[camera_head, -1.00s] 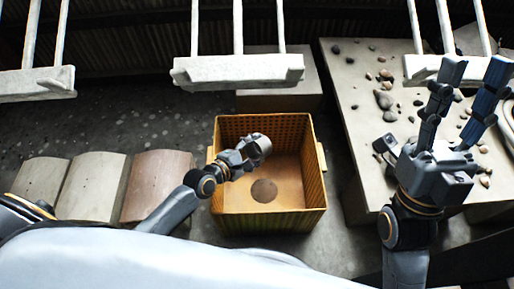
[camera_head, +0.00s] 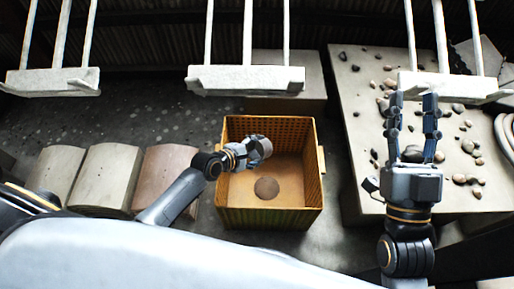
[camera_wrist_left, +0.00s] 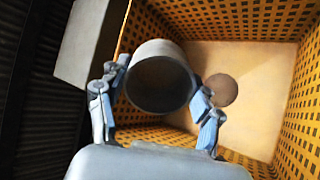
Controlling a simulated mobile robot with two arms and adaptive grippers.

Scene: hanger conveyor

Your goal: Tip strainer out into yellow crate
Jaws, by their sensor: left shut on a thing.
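The yellow crate (camera_head: 270,219) stands open on the floor in the middle of the head view. My left gripper (camera_head: 257,147) is over its left half, shut on the strainer (camera_head: 265,146), a small grey cup. In the left wrist view the strainer (camera_wrist_left: 160,72) sits between both fingers, its round dark mouth facing the camera. Its inside is too dark to tell whether anything is in it. A brown round piece (camera_head: 266,188) lies on the crate floor, also visible in the left wrist view (camera_wrist_left: 221,89). My right gripper (camera_head: 414,100) is open, its fingers apart over the table at right.
The pale table (camera_head: 355,85) at right carries many scattered stones; one dark stone shows between the right fingers. White hangers (camera_head: 246,78) hang across the top. Curved blocks (camera_head: 105,175) stand left of the crate. A grey block (camera_head: 300,75) is behind it.

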